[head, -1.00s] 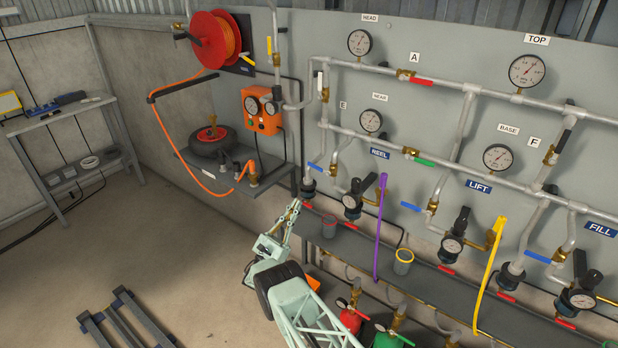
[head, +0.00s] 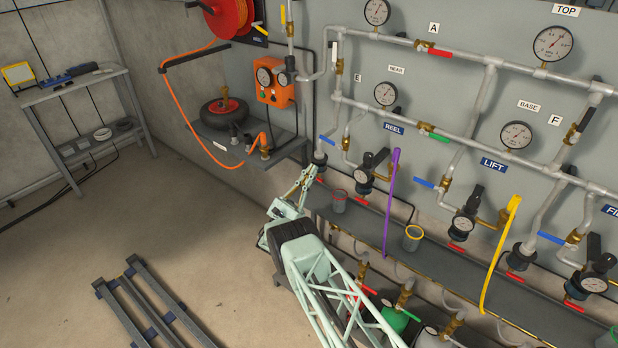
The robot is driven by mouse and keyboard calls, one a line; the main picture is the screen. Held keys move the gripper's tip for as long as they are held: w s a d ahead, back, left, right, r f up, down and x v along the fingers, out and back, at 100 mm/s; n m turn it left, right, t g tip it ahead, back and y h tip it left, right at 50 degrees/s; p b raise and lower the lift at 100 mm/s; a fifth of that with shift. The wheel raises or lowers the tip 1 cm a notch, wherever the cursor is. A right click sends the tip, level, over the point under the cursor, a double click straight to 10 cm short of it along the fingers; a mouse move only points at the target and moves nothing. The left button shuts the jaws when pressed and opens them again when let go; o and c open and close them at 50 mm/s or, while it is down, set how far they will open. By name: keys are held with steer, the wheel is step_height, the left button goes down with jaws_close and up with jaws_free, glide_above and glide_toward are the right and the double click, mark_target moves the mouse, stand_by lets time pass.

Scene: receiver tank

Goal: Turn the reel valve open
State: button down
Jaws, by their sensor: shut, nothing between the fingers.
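The blue REEL label (head: 394,128) is on the grey panel. To its left, a blue lever (head: 327,141) slants on a pipe above a black fitting. Below the label, a valve with a black handle (head: 376,159) and a round gauge (head: 363,175) stands on its pipe. Which of these is the reel valve I cannot tell for sure. My gripper (head: 311,171) is shut and empty, small in view, just below and left of the blue lever, in front of the shelf's left end. Whether it touches anything is unclear.
A purple strap (head: 391,200) and yellow strap (head: 500,250) hang over the shelf. A grey cup (head: 339,202) is close right of my gripper. Open floor lies left.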

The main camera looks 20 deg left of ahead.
mark_target(331, 142)
steer(key=w+d+r+b, duration=0.2)
steer(key=w+r+b, duration=0.1)
steer(key=r, duration=0.5)
steer(key=shift+w+r, duration=0.15)
steer(key=shift+w, duration=0.3)
stand_by(0.4)
steer(key=shift+d, duration=0.1)
